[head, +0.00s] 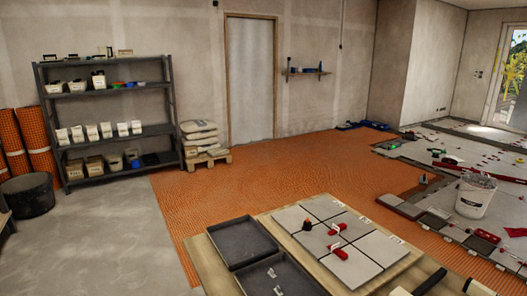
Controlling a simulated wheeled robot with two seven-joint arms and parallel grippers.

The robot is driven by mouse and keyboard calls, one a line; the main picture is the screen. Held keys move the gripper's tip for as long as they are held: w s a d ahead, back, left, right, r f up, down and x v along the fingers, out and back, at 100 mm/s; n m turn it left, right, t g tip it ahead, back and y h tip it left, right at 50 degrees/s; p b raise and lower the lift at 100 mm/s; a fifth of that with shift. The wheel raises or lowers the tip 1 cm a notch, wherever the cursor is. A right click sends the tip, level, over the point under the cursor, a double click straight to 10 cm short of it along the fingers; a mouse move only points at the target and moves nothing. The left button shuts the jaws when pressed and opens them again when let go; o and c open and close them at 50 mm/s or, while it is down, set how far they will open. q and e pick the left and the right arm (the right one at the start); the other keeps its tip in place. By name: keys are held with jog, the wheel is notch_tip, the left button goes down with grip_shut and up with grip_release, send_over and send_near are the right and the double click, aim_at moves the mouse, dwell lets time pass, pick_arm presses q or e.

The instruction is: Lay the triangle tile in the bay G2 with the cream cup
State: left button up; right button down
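A board of square grey tiles (362,264) lies on the workbench at the lower right. Small white labels (397,240) stand along its far right edge; their text is too small to read, so I cannot tell which bay is G2. Two red pieces (338,252) with white parts and a small dark and orange piece (307,225) sit on the tiles. I cannot make out a triangle tile. I cannot identify the cream cup; a pale object (400,292) is cut off at the bottom edge. Neither gripper shows in the head view.
Two dark trays (243,240) lie left of the board; the nearer holds small pale pieces (276,276). A black cylindrical object (430,281) lies at the front right. Beyond are orange floor matting (300,170), a white bucket (475,195) and a loaded shelf rack (105,92).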

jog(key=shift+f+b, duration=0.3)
jog(key=shift+b, duration=0.1)
dwell(0.4)
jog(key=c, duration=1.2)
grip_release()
